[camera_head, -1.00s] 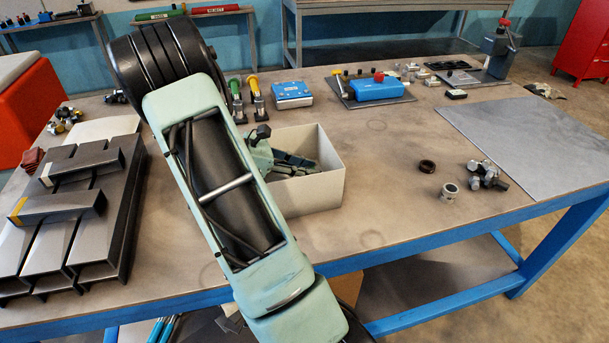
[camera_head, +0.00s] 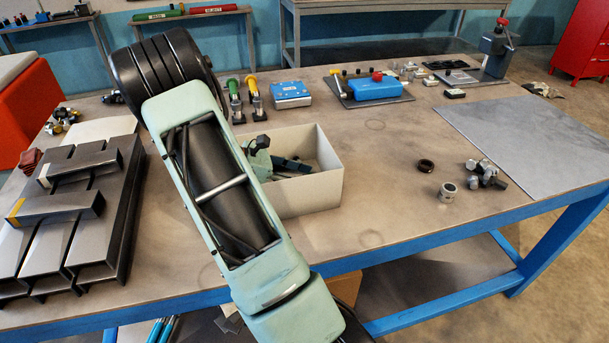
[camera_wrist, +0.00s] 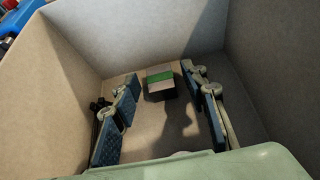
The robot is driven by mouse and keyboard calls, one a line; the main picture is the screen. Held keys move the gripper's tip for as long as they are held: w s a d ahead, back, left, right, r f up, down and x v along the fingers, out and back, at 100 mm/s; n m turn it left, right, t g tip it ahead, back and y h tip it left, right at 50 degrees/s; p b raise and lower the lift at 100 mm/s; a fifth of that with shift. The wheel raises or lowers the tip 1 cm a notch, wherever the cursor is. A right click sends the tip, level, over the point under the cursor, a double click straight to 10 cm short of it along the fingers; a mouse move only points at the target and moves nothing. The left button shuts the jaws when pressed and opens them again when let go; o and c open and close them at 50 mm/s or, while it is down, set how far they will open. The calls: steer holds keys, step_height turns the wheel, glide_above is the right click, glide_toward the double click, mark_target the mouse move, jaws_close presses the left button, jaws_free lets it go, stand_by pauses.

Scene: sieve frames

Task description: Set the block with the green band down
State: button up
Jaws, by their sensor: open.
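The block with the green band (camera_wrist: 161,85) shows in the wrist view as a small dark block with a green stripe and a pale stripe. It sits on the floor of the pale open box (camera_wrist: 61,74), near the far wall. My gripper (camera_wrist: 160,113) is open, its two blue-padded fingers apart at either side of the picture. The block shows between and beyond the fingers, and I see no finger touching it. In the head view the box (camera_head: 313,190) stands on the workbench, with my gripper (camera_head: 290,165) partly down inside. The block is hidden there.
Stacked grey channels (camera_head: 75,215) lie left of my arm. A blue device (camera_head: 377,88) and a blue box (camera_head: 292,95) stand behind the pale box. A dark ring (camera_head: 426,166) and small metal parts (camera_head: 487,175) lie to the right. Bare bench lies between.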

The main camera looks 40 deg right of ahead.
steer(key=v, duration=1.2)
steer(key=shift+a+b, duration=0.1)
steer(key=shift+b, duration=0.25)
